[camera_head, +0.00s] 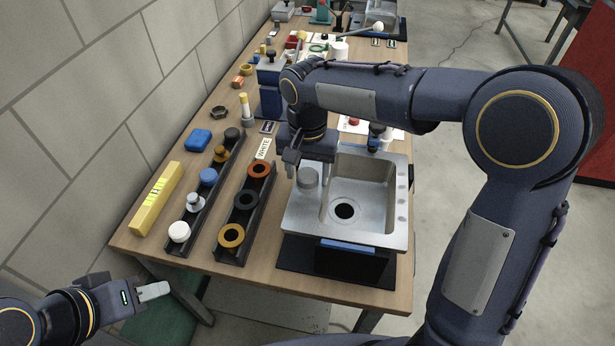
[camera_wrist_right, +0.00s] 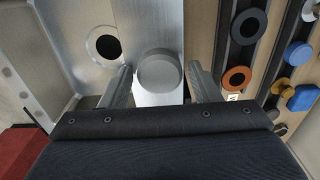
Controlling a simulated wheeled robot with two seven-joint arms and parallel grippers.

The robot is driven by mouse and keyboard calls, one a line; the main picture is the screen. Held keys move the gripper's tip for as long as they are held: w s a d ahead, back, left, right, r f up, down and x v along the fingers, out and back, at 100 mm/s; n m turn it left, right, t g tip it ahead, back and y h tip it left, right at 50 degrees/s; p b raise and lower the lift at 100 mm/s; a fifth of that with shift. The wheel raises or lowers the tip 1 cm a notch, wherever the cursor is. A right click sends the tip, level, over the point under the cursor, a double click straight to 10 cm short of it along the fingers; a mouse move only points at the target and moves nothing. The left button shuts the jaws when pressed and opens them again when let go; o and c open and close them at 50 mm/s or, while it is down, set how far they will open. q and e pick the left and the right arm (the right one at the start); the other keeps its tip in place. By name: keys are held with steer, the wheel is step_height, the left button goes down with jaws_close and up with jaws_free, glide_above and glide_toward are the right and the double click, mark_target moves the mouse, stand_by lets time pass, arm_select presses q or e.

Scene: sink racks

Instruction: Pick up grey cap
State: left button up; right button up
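The grey cap (camera_head: 307,179) is a short round cylinder on the metal ledge at the left side of the sink (camera_head: 377,171). It also shows in the right wrist view (camera_wrist_right: 159,73), at the middle. My right gripper (camera_head: 308,168) points down over the cap. In the wrist view its fingers (camera_wrist_right: 160,80) are open, one on each side of the cap, with a visible gap on both sides. My left gripper (camera_head: 152,292) is at the lower left, off the table edge and away from the cap; its finger opening cannot be made out.
Left of the sink, a dark rack (camera_head: 267,187) holds orange, black and yellow rings. Another rack (camera_head: 187,215) holds several caps and knobs. A yellow box (camera_head: 156,198) and a blue block (camera_head: 198,139) lie further left. The sink basin is empty, with a dark drain (camera_head: 344,211).

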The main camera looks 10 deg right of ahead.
steer(key=c, duration=0.7)
steer(key=shift+c, duration=0.2)
steer(key=shift+r, duration=0.2)
